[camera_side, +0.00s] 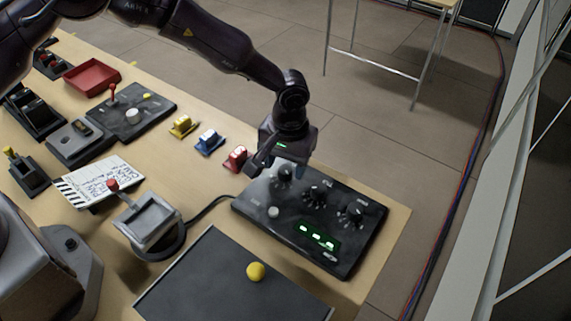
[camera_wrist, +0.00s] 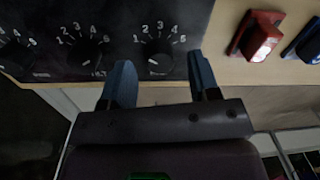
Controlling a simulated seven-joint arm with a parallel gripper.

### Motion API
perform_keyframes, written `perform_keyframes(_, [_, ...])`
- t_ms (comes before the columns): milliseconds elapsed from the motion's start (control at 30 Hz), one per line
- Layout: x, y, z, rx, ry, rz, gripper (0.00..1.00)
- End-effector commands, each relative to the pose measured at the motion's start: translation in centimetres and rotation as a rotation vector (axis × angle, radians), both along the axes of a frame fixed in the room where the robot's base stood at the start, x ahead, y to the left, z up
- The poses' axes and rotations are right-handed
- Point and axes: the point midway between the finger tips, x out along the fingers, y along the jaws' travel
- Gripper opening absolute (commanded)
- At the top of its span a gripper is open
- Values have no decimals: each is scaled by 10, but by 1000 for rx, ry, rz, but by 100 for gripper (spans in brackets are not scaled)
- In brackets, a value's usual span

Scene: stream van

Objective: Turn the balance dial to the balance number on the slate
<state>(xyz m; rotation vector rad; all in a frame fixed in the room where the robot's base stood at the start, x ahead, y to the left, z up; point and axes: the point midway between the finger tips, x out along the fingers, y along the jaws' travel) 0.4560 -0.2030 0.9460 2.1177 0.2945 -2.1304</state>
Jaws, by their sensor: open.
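A black control panel (camera_side: 253,208) with three black dials lies at the table's right end. The dials are the one nearest my gripper (camera_side: 283,175), the middle one (camera_side: 316,196) and the far right one (camera_side: 352,214). Their labels are too small to read, so I cannot tell which is balance. My gripper (camera_side: 272,165) is open above the nearest dial. In the wrist view, this dial (camera_wrist: 157,62) shows between the open fingers (camera_wrist: 160,58), with numbers around it; its pointer setting is unclear. The slate (camera_side: 100,184) lies on the table at left, its handwriting unreadable.
Red (camera_side: 237,159), blue (camera_side: 209,142) and yellow (camera_side: 183,126) blocks stand left of the panel. A grey-framed device (camera_side: 147,222) with a cable stands between slate and panel.

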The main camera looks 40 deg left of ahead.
Motion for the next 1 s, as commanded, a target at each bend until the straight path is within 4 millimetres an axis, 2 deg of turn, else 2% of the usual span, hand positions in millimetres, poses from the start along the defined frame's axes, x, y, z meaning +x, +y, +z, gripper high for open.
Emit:
perform_keyframes(133, [0, 1, -11, 0, 0, 0, 56])
perform_keyframes(433, [0, 1, -13, -1, -1, 0, 56])
perform_keyframes(467, [0, 1, -13, 0, -1, 0, 51])
perform_keyframes(600, [0, 1, -13, 0, -1, 0, 19])
perform_keyframes(667, [0, 1, -13, 0, -1, 0, 6])
perform_keyframes(1000, [0, 1, -12, 1, -1, -39, 6])
